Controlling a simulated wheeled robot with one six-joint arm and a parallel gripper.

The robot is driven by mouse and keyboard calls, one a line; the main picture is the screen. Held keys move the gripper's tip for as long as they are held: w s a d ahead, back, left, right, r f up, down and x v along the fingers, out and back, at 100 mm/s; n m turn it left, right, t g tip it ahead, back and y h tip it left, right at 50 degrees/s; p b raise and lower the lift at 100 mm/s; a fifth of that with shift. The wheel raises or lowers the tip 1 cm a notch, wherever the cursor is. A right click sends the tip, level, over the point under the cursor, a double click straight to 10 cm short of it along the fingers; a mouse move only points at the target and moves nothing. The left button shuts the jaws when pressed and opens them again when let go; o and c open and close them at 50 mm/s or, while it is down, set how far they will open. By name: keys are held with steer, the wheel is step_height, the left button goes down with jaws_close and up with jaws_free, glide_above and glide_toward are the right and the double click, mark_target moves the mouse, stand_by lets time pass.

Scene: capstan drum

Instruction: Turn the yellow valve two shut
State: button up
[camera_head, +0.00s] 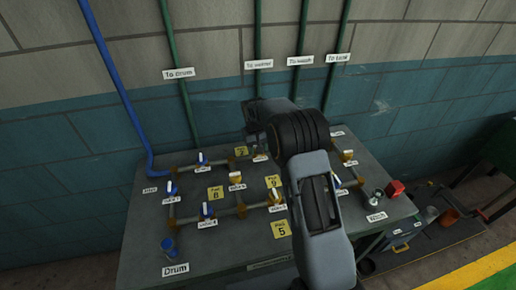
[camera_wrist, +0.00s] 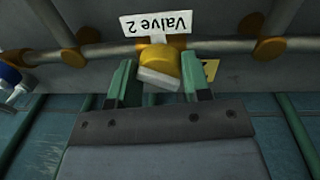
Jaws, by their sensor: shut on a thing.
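The yellow valve two (camera_wrist: 165,62) is a round yellow knob with a pale bar handle (camera_wrist: 158,80), under an upside-down "Valve 2" label (camera_wrist: 155,23) in the wrist view. My gripper (camera_wrist: 160,76) has its green fingers on either side of the knob and is shut on it. The handle sits slightly tilted between the fingers. In the head view my arm covers the back middle of the panel and hides most of this valve and the fingertips.
The grey panel table (camera_head: 140,245) carries pipes and several other valves, such as a blue one (camera_head: 207,210) and a yellow one (camera_head: 236,178). A red block (camera_head: 394,188) sits at the right. Vertical pipes, one blue (camera_head: 118,85), run up the wall behind.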

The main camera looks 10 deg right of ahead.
steer(key=m, duration=0.6)
steer(key=shift+w+m, duration=0.1)
steer(key=shift+m, duration=0.2)
steer(key=m, duration=0.5)
steer(key=shift+r+g, duration=0.1)
steer(key=shift+g, duration=0.2)
steer(key=shift+m, duration=0.3)
steer(key=o, duration=0.9)
step_height(320, 180, up, 14)
steer(key=shift+w+a, duration=0.25)
steer(key=shift+w, duration=0.2)
